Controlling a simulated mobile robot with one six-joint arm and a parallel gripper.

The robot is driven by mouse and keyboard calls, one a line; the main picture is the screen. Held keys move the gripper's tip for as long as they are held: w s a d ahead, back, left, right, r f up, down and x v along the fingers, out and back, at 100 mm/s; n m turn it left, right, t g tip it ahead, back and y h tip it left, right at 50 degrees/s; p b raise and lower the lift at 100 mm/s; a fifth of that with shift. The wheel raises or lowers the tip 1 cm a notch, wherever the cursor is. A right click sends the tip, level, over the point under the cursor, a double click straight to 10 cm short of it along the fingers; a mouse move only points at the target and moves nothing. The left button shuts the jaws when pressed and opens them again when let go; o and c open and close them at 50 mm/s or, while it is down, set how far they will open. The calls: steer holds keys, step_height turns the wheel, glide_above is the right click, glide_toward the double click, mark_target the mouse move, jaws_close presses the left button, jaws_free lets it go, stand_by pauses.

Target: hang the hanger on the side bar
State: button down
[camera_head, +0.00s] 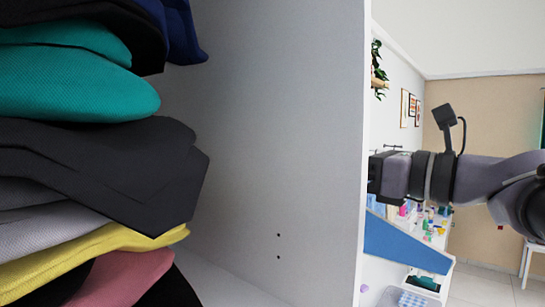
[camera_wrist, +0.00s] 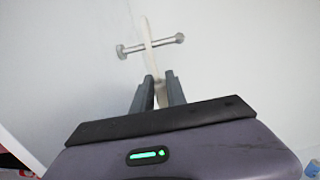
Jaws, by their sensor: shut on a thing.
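In the wrist view my gripper (camera_wrist: 158,84) is shut on the hanger (camera_wrist: 147,30), a thin pale strip rising from between the fingers. The side bar (camera_wrist: 131,51) is a short metal rod with knobbed ends against the pale wall. The hanger strip crosses in front of the bar's middle; I cannot tell whether they touch. The hanger's lower part is hidden by my fingers and gripper body. In the head view my gripper (camera_head: 378,174) is beside the wardrobe panel's front edge, and the hanger cannot be made out. A small thin bar (camera_head: 393,147) shows just above the gripper there.
The wardrobe side panel (camera_head: 290,120) stands left of my arm. Stacked folded clothes (camera_head: 80,95) fill the wardrobe's left side. A blue slanted surface (camera_head: 400,252) lies below my gripper. Shelves with small items (camera_head: 432,228) and a white stool (camera_head: 528,256) are farther back.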

steer(key=shift+f+p+x, duration=0.1)
steer(key=shift+p+x, duration=1)
steer(key=shift+x, duration=2.55)
steer(key=shift+f+p+x, duration=0.15)
steer(key=shift+p+x, duration=0.95)
steer(key=shift+x, duration=2.55)
steer(key=shift+f, duration=0.15)
steer(key=shift+f+b, duration=1.05)
steer(key=shift+f, duration=0.1)
steer(key=shift+f+b, duration=0.3)
steer(key=c, duration=1.3)
jaws_free()
steer(key=shift+o, duration=0.2)
